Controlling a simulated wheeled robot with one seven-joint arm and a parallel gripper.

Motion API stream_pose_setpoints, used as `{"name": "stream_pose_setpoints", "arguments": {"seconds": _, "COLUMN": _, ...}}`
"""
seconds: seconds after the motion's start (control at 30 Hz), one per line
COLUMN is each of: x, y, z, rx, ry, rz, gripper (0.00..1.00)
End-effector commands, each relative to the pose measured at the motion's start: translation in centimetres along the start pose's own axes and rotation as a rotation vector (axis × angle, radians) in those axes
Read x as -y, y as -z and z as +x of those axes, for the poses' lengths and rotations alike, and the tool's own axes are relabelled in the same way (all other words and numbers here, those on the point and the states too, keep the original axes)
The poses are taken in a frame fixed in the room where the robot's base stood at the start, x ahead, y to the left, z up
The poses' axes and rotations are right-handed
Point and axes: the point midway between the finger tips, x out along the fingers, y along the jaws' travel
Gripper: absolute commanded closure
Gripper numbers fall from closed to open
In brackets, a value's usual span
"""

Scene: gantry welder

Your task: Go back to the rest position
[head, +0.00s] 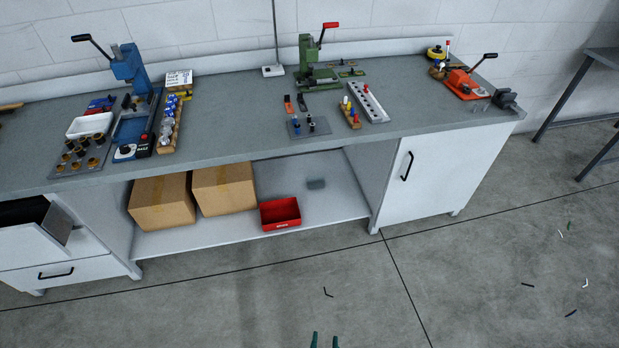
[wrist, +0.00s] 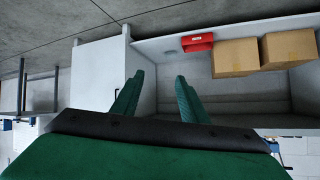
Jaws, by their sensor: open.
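My gripper (wrist: 157,98) shows in the wrist view with its two green fingers spread apart and nothing between them. In the head view only the green fingertips (head: 325,341) show at the bottom edge, over the floor in front of the bench. The gripper is apart from the bench and touches nothing that I can see. The rest of the arm is out of the head view.
A long workbench (head: 235,142) carries a blue press (head: 130,68), a green press (head: 315,65) and an orange tool (head: 463,82). Two cardboard boxes (head: 162,203) and a red bin (head: 280,213) sit on its lower shelf. A drawer (head: 45,240) stands open at left. The front floor is mostly clear.

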Motion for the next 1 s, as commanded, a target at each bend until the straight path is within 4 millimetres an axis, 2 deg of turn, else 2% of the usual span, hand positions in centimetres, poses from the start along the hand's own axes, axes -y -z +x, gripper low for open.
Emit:
{"name": "stream_pose_setpoints", "arguments": {"seconds": 0.03, "x": 0.3, "y": 0.1, "z": -2.2, "rx": -0.014, "ry": 0.015, "rz": -0.018, "gripper": 0.6}}
{"name": "stream_pose_setpoints", "arguments": {"seconds": 0.17, "x": 1.4, "y": 1.6, "z": -7.3, "rx": -0.067, "ry": 0.052, "rz": -0.068, "gripper": 0.6}}
{"name": "stream_pose_setpoints", "arguments": {"seconds": 0.4, "x": 3.5, "y": 6.0, "z": -16.6, "rx": -0.176, "ry": 0.099, "rz": -0.145, "gripper": 0.6}}
{"name": "stream_pose_setpoints", "arguments": {"seconds": 0.6, "x": 5.0, "y": 10.3, "z": -22.7, "rx": -0.26, "ry": 0.111, "rz": -0.189, "gripper": 0.6}}
{"name": "stream_pose_setpoints", "arguments": {"seconds": 0.7, "x": 5.3, "y": 11.8, "z": -24.5, "rx": -0.287, "ry": 0.11, "rz": -0.202, "gripper": 0.6}}
{"name": "stream_pose_setpoints", "arguments": {"seconds": 0.8, "x": 5.6, "y": 12.7, "z": -25.4, "rx": -0.304, "ry": 0.109, "rz": -0.21, "gripper": 0.6}}
{"name": "stream_pose_setpoints", "arguments": {"seconds": 1.0, "x": 5.7, "y": 12.9, "z": -25.7, "rx": -0.309, "ry": 0.109, "rz": -0.213, "gripper": 0.6}}
